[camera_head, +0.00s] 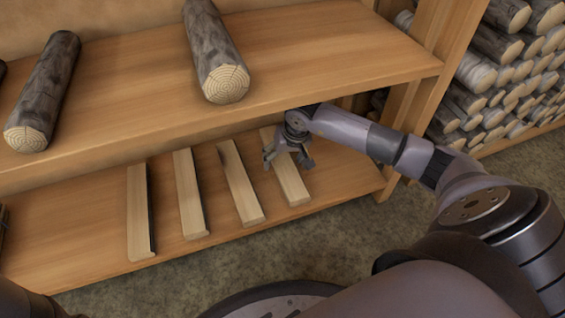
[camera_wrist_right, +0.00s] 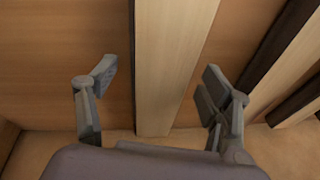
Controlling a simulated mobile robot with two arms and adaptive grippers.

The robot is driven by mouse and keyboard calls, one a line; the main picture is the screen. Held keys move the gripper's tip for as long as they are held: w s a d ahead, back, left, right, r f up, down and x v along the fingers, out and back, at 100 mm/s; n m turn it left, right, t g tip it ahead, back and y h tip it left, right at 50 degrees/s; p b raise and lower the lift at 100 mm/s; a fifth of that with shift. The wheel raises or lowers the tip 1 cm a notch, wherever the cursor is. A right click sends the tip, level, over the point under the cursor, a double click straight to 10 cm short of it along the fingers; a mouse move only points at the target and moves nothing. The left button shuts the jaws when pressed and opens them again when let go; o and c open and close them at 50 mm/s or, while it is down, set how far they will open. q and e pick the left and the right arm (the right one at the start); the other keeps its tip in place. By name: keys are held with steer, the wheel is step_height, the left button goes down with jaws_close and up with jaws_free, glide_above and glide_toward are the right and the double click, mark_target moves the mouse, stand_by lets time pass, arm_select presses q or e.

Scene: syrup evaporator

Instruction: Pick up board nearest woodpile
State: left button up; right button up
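Several pale boards lie side by side on the lower shelf in the head view. The board nearest the woodpile (camera_head: 288,178) is the rightmost of them, and the woodpile (camera_head: 510,75) is at the far right. My right gripper (camera_head: 289,163) is over this board, with its fingers spread to either side. In the right wrist view the same board (camera_wrist_right: 172,60) runs between the open fingers of the right gripper (camera_wrist_right: 155,82), with a gap on both sides. The gripper holds nothing. My left gripper cannot be made out.
Other boards (camera_head: 240,183) lie to the left on the lower shelf (camera_head: 75,230). The upper shelf (camera_head: 130,95) overhangs close above my right gripper and bears logs (camera_head: 222,75). A wooden upright post (camera_head: 415,110) stands right of the boards. Floor is open in front.

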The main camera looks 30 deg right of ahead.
steer(key=c, duration=1.3)
steer(key=shift+r, duration=0.1)
steer(key=shift+c, duration=0.2)
